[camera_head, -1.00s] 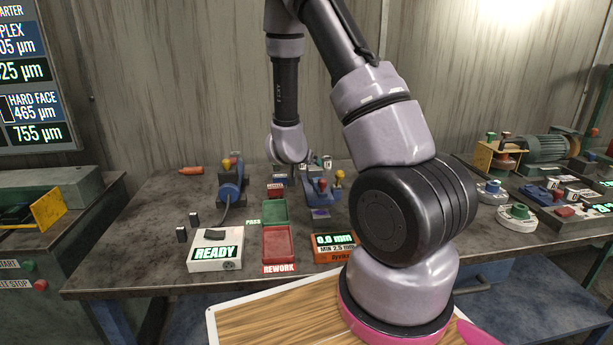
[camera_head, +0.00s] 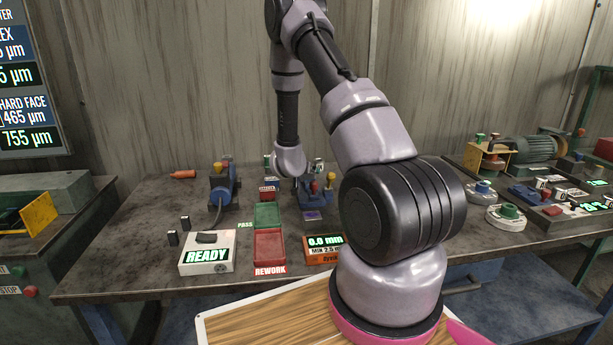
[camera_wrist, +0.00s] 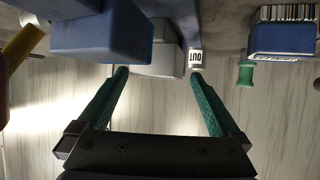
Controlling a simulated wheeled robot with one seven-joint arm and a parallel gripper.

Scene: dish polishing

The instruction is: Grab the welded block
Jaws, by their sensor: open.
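My gripper (camera_wrist: 158,72) shows in the wrist view with its two green-padded fingers spread and nothing held between them. A pale grey block (camera_wrist: 165,55) lies just beyond the fingertips, partly behind a blue box-shaped part (camera_wrist: 100,32). A small white piece marked OUT (camera_wrist: 195,58), upside down in this view, is by the right fingertip. I cannot tell for sure which piece is the welded block. In the head view my wrist hangs over the back of the bench near a blue fixture (camera_head: 315,197), and the fingers are hidden.
A green PASS tray (camera_head: 268,214) and red REWORK tray (camera_head: 269,247) sit mid-bench (camera_head: 120,255). A white READY box (camera_head: 207,262) and orange gauge (camera_head: 323,251) flank them. A blue tool (camera_head: 222,190) stands at left. The wrist view shows a ridged blue part (camera_wrist: 282,38) and green spool (camera_wrist: 245,74).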

